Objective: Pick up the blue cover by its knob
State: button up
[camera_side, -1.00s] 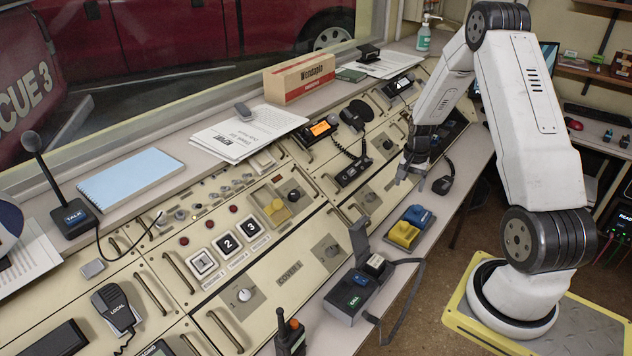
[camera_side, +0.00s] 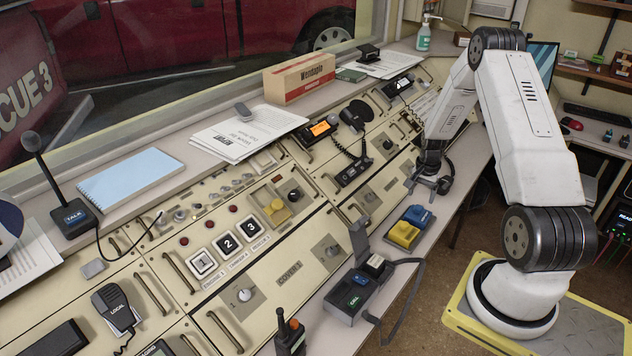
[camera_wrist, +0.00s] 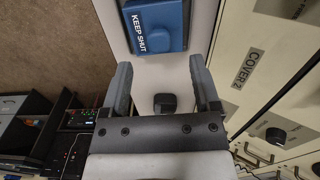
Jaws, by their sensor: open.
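The blue cover (camera_side: 418,214) sits on the pale front ledge of the console, right behind a yellow cover (camera_side: 402,235). In the wrist view the blue cover (camera_wrist: 174,39) is at the top, with a rounded blue knob and a "KEEP SHUT" label. My gripper (camera_side: 427,186) is open and empty above the ledge, a little beyond the blue cover in the side view. In the wrist view my gripper (camera_wrist: 161,64) points toward the blue cover, its fingers apart and short of it.
A black phone-like unit (camera_side: 352,296) with an upright lid and strap stands nearer on the ledge. Console panels with handles and knobs lie to the left. A small dark block (camera_wrist: 165,102) shows between the fingers in the wrist view. Floor lies beyond the ledge edge.

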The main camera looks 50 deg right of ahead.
aim_at(419, 206)
jog(key=shift+f, duration=0.15)
jog(key=shift+d+f, duration=0.1)
jog(key=shift+f, duration=2.35)
